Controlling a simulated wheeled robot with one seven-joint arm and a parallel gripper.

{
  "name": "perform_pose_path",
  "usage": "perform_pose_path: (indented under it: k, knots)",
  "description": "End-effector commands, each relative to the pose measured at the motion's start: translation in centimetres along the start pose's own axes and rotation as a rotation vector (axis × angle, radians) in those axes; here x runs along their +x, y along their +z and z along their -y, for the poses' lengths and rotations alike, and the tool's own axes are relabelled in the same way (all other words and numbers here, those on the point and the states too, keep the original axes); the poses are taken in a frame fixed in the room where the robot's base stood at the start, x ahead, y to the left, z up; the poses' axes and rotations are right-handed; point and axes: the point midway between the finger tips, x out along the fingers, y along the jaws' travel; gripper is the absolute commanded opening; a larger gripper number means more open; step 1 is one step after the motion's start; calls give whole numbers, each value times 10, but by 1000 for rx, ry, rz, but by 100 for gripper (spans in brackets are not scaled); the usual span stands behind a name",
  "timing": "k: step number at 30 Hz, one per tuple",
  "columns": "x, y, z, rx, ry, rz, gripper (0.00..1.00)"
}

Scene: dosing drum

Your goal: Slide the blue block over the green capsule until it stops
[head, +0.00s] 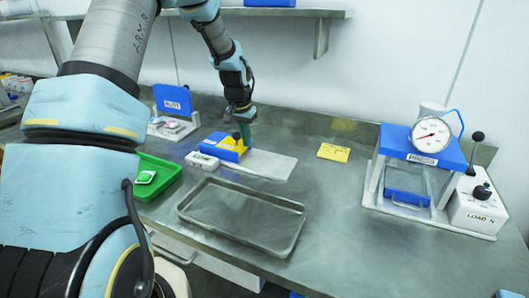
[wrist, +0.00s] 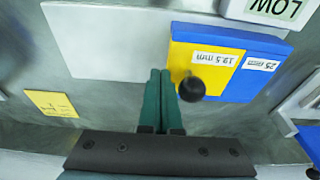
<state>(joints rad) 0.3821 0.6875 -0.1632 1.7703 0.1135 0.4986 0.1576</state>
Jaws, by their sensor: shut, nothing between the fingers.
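A flat blue block (head: 207,150) sits mid-bench in the head view with a yellow part against it. In the wrist view the blue block (wrist: 238,85) is labelled 25 mm and the yellow part (wrist: 190,55) is labelled 19.5 mm. A black ball knob (wrist: 192,89) shows over the yellow part's near edge. My gripper (head: 245,132) is shut and empty above the yellow end. In the wrist view my gripper's green fingers (wrist: 160,75) are together, just left of the yellow part; contact cannot be told. I cannot make out a green capsule.
A pale plate (head: 265,165) lies right of the block and a white LOW box (head: 202,161) in front of it. A metal tray (head: 245,215) lies nearer. A green bin (head: 160,180) is left, a press (head: 415,150) right. Bench beyond the yellow note (head: 334,152) is clear.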

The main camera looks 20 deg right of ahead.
Motion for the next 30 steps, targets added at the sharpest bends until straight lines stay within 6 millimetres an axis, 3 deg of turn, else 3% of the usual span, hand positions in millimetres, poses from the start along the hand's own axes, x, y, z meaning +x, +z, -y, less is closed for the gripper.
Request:
perform_pose_path:
  k: [10, 30]
  knots:
    - [-6, -1, -6, -1, 0, -1, 0]
    - [-56, -12, -6, -1, 0, -1, 0]
